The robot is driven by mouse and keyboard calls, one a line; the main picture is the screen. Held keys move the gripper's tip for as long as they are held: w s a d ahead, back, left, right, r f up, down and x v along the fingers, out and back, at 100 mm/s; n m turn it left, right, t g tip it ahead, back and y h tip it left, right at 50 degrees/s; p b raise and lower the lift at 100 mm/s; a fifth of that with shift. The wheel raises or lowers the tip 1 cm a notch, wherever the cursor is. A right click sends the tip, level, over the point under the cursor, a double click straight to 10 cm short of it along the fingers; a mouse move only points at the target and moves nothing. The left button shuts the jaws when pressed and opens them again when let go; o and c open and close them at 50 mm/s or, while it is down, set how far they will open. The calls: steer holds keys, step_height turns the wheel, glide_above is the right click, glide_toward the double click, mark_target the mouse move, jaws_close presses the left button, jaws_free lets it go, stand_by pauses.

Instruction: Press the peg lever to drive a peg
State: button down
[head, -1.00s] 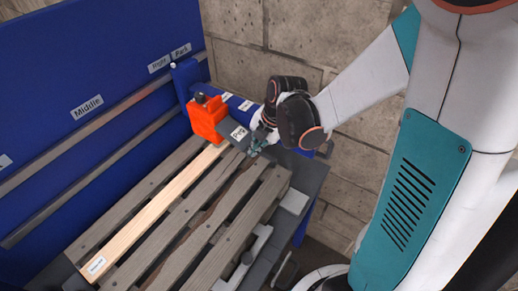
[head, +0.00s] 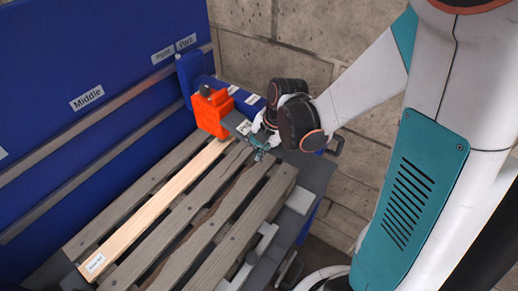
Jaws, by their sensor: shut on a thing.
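The orange block (head: 210,112) stands at the far end of a light plank (head: 150,200) on the grey wooden pallet (head: 225,228). A small white label (head: 243,127), read as "Peg" in the earlier view, sits on the dark grey deck just right of the block. My gripper (head: 262,153) points down beside this label, over the far right end of the pallet. Its jaws are shut on a small part, which appears to be the peg lever. The lever is mostly hidden by the fingers and wrist.
A blue post (head: 188,75) rises behind the block. Grey clamps (head: 268,236) line the pallet's right side. A stone wall lies behind.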

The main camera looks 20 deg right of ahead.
steer(key=shift+s+d+r, duration=0.1)
steer(key=shift+s+r, duration=0.05)
steer(key=shift+s, duration=0.1)
steer(key=shift+w+d, duration=0.1)
stand_by(0.3)
steer(key=v, duration=1.2)
stand_by(0.3)
